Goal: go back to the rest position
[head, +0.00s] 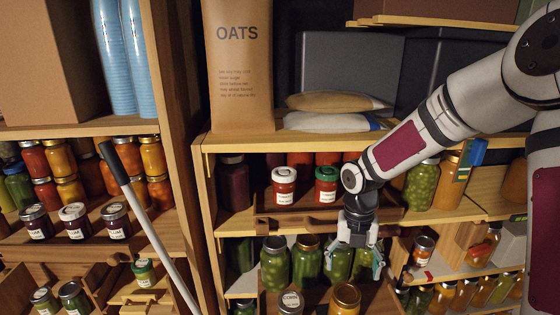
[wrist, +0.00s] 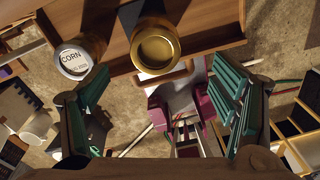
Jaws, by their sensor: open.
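My gripper (head: 357,258) hangs pointing down in front of the middle shelf in the head view, with green jars behind it. Its two teal-padded fingers are spread apart, and it also shows in the wrist view (wrist: 165,125). Nothing is held between the fingers. A jar labelled CORN (head: 290,303) and a gold-lidded jar (head: 345,299) stand on a lower wooden surface below and left of the gripper. In the wrist view the CORN lid (wrist: 75,60) and the gold lid (wrist: 158,48) lie beyond the fingertips, apart from them.
Wooden shelves hold several jars. A red jar (head: 284,187) and a green-lidded jar (head: 326,188) stand just above left. An OATS bag (head: 240,80) and sacks (head: 335,103) sit above. A pale pole (head: 160,245) leans at left. Bare floor (wrist: 285,30) shows in the wrist view.

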